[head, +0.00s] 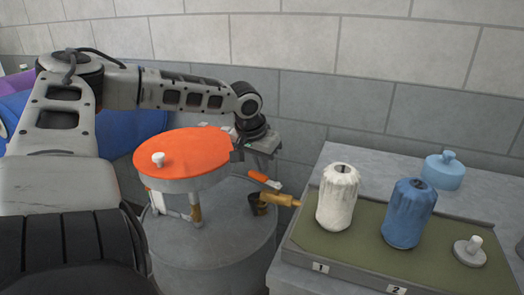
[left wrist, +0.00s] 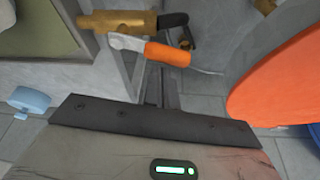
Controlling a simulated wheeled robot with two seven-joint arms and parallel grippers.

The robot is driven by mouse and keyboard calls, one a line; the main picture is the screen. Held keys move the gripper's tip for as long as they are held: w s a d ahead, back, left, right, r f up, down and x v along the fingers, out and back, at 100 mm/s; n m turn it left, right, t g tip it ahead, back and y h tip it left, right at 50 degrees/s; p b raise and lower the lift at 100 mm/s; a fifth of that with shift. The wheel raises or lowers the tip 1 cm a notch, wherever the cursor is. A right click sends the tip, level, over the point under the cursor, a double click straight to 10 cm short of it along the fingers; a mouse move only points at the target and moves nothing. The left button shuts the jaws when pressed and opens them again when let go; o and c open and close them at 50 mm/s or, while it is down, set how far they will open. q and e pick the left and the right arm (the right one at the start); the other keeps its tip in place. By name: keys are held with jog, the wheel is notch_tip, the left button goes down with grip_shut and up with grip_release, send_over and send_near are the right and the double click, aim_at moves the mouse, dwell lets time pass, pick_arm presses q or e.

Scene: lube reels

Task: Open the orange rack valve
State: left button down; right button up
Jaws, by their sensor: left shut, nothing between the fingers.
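The valve is a brass body (head: 280,199) with an orange lever handle (head: 265,180), low between the round grey drum and the bench. In the left wrist view the brass body (left wrist: 118,22) lies at the top and the orange handle (left wrist: 167,54) points right from a pale metal arm. My left gripper (head: 265,166) is shut and empty, reaching down behind the orange reel, just above and beside the handle. In the left wrist view its narrow fingers (left wrist: 160,85) end just below the handle; whether they touch it I cannot tell. My right gripper is not in view.
An orange-topped reel (head: 190,152) stands on the grey drum (head: 215,262), close to my left arm. A light blue lidded pot (head: 443,172) stands behind. A block wall closes the back.

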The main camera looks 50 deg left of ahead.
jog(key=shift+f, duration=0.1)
pick_arm(q)
jog(key=shift+w+d+b, duration=0.25)
jog(key=shift+d+b, duration=0.25)
jog(key=shift+d, duration=0.25)
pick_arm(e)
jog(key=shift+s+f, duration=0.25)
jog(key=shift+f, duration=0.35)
